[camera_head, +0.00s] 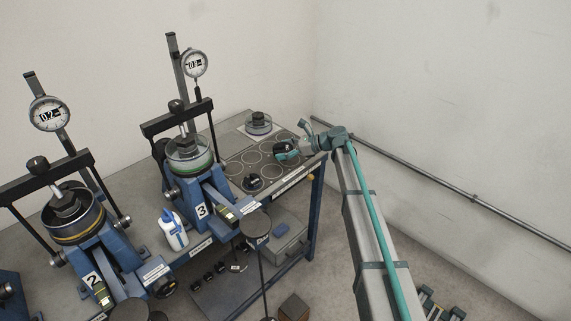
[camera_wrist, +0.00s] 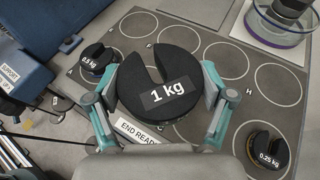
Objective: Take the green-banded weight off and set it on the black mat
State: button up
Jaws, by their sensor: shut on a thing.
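My gripper (camera_wrist: 158,92) is shut on a black slotted weight marked 1 kg (camera_wrist: 158,62), with one teal finger on each side of it. No green band shows on the face of this weight; its side is mostly hidden. In the head view my gripper (camera_head: 287,150) is over the mat at the right end of the bench. The dark grey mat (camera_wrist: 197,126) has pale printed circles, some lettered. The weight is over the middle of the mat; I cannot tell whether it touches it.
On the mat, a 0.5 kg weight (camera_wrist: 98,60) sits at left and a 0.25 kg weight (camera_wrist: 265,150) at lower right. A clear purple-banded dish (camera_wrist: 275,28) stands at the far right. Lever frame 3 (camera_head: 200,210) stands left of the mat. Several circles are empty.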

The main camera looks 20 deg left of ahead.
aim_at(284, 166)
jog(key=shift+w+a, duration=0.4)
jog(key=shift+w, duration=0.25)
jog(key=shift+s+f+t+b, duration=0.1)
jog(key=shift+f+t+b, duration=0.2)
jog(key=shift+f, duration=0.1)
jog(key=shift+f+b, duration=1.7)
jog(key=shift+f, duration=0.9)
jog(key=shift+f, duration=0.4)
jog(key=o, duration=1.7)
jog(key=shift+d+f, duration=0.1)
jog(key=shift+f, duration=0.05)
jog(key=shift+d, duration=0.1)
